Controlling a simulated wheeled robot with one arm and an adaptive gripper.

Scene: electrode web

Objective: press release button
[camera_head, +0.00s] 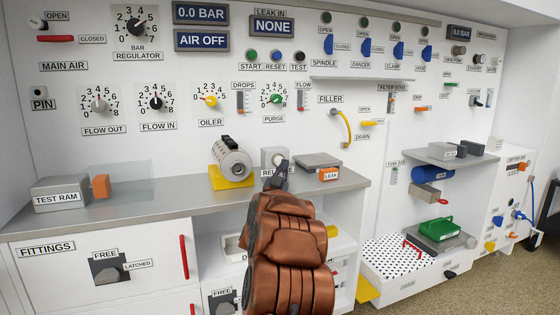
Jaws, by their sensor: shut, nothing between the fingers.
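A small grey block (268,155) stands on the grey counter, with a label (267,171) below it that reads "REL" before my gripper hides the rest. My gripper (282,165) is shut and empty. It points away from the camera, and its tips overlap the right part of this block in the picture. A dark round part shows at the tips; I cannot tell whether it is the button or my fingertip. I cannot tell whether the gripper touches the block. My copper-coloured arm covers the area below.
A grey cylinder on a yellow base (232,178) stands left of the block. A grey block with an orange LEAK tag (329,174) is close on the right. The test ram (60,195) is far left. A panel of dials stands behind.

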